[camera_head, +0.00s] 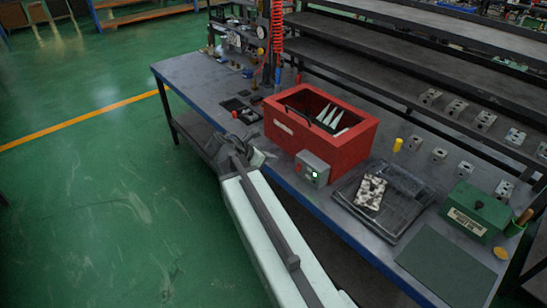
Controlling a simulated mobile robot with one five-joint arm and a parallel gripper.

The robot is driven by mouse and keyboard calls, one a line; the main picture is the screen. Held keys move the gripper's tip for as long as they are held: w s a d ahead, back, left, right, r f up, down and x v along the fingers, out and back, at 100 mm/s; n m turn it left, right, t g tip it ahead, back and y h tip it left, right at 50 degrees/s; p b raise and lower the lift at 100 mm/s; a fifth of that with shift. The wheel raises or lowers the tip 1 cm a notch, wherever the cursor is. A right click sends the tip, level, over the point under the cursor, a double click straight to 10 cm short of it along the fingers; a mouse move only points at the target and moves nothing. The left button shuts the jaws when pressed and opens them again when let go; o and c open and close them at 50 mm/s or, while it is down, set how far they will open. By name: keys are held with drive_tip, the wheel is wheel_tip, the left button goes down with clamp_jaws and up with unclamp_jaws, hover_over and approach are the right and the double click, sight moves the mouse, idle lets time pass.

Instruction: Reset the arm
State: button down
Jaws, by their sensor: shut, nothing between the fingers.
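My arm (262,229), a pale link with a dark bar along it, reaches from the bottom of the picture up to the front edge of the workbench. My gripper (243,146) is at its far end, small and dark, by the bench's front edge and left of the red box (345,150). It is shut and holds nothing. The fingertips are hard to make out against the bench.
The green floor (110,200) at left is clear.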

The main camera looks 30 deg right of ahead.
drive_tip(key=s+a+f+m+y, duration=0.2)
drive_tip(key=a+f+m+y, duration=0.1)
drive_tip(key=a+m, duration=0.3)
drive_tip(key=s+a+f+m+g+y, duration=0.1)
drive_tip(key=s+a+f+m+y, duration=0.1)
drive_tip(key=a+m, duration=0.5)
drive_tip(key=s+a+f+m+y, duration=0.1)
drive_tip(key=a+f+m+y, duration=0.2)
drive_tip(key=a, duration=0.8)
drive_tip(key=m+y, duration=0.2)
drive_tip(key=m, duration=0.1)
drive_tip(key=shift+s+f+m, duration=0.3)
drive_tip(key=shift+s+f, duration=0.1)
